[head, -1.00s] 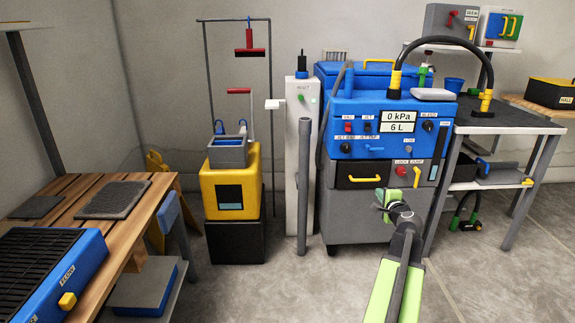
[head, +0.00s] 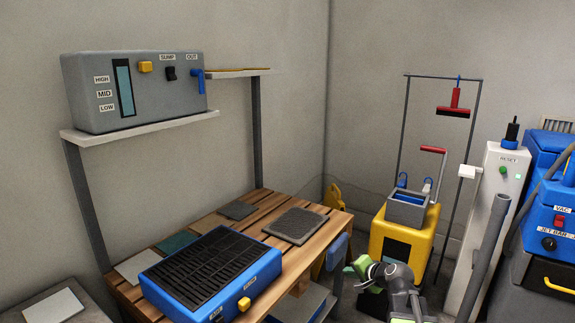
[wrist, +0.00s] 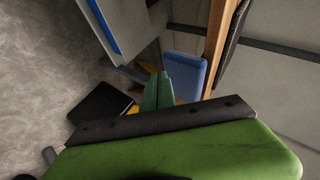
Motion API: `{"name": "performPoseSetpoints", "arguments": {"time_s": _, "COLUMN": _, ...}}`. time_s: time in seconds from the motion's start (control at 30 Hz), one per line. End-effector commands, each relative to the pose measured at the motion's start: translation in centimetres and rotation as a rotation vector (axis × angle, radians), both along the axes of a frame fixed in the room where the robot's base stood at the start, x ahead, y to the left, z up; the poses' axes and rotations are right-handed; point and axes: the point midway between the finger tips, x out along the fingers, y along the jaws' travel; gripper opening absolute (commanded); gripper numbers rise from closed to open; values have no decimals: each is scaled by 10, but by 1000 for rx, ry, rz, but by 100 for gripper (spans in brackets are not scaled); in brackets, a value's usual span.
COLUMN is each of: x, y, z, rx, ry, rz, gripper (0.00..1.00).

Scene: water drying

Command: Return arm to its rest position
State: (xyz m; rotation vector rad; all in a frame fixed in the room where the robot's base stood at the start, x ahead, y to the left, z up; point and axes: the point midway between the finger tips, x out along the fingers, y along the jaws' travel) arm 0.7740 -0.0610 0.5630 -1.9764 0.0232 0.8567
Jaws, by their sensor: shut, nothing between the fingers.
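My gripper (head: 360,268) is at the lower middle of the head view, in front of the yellow mop bucket and right of the wooden slatted bench. Its green fingers (wrist: 157,92) are together in the wrist view, with nothing between them. My arm is folded low beside it, with dark joints and green links. The gripper appears apart from the bench and bucket, though the exact gap cannot be told.
The wooden bench (head: 217,221) carries a blue machine with a black grille (head: 210,272) and several flat pads. A grey control box (head: 135,90) sits on a shelf above. The yellow bucket (head: 390,240), white reset column (head: 490,220) and blue vacuum unit (head: 545,240) stand to the right.

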Motion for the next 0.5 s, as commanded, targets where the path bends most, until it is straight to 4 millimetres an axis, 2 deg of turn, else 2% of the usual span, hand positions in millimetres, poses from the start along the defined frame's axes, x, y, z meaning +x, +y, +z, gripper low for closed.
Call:
{"name": "performPoseSetpoints", "arguments": {"time_s": 0.03, "x": -12, "y": 36, "z": -3, "rx": -53, "ry": 41, "rz": 87, "gripper": 0}}
{"name": "performPoseSetpoints", "arguments": {"time_s": 0.1, "x": -32, "y": 75, "z": -17, "rx": -144, "ry": 107, "rz": 206, "gripper": 0}}
{"name": "performPoseSetpoints", "arguments": {"time_s": 0.2, "x": -69, "y": 113, "z": -37, "rx": -287, "ry": 212, "rz": 368, "gripper": 0}}
{"name": "performPoseSetpoints", "arguments": {"time_s": 0.23, "x": -82, "y": 120, "z": -43, "rx": -334, "ry": 249, "rz": 417, "gripper": 0}}
{"name": "performPoseSetpoints", "arguments": {"time_s": 0.3, "x": -113, "y": 122, "z": -58, "rx": -452, "ry": 346, "rz": 517, "gripper": 0}}
{"name": "performPoseSetpoints", "arguments": {"time_s": 0.33, "x": -126, "y": 116, "z": -64, "rx": -499, "ry": 392, "rz": 549, "gripper": 0}}
{"name": "performPoseSetpoints", "arguments": {"time_s": 0.5, "x": -186, "y": 66, "z": -81, "rx": -681, "ry": 635, "rz": 670, "gripper": 0}}
